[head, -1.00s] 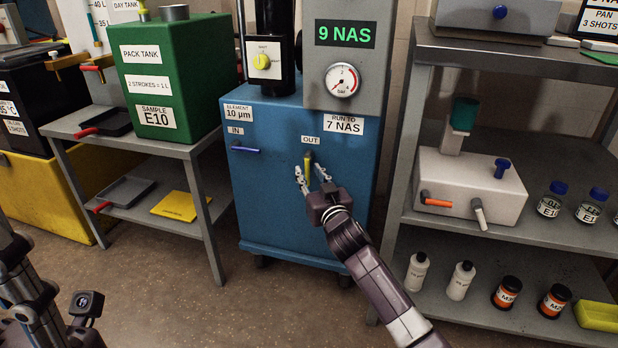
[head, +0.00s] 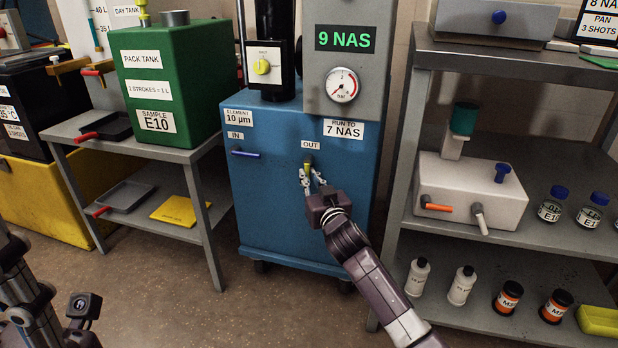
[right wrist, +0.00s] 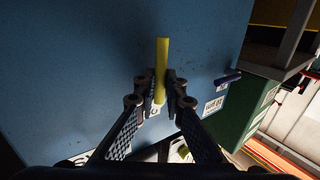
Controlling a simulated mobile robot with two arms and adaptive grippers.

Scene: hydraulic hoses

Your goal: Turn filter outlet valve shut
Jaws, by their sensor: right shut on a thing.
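The filter outlet valve's yellow lever (head: 307,167) hangs straight down below the OUT label on the blue filter cart (head: 265,215). My right gripper (head: 311,182) is shut on the lever, its fingers on both sides of it. In the right wrist view the yellow lever (right wrist: 162,60) runs between the two fingertips (right wrist: 161,88), its end sticking out past them. The fingers hide part of the lever in the head view. My left arm shows at the lower left edge of the head view; its fingers cannot be made out.
The blue inlet lever (head: 245,153) lies level under the IN label. A gauge (head: 341,85) and a 9 NAS display (head: 345,38) sit above the cart. A grey shelf unit (head: 500,235) with bottles stands right, and a grey bench (head: 185,152) with a green tank (head: 170,85) left.

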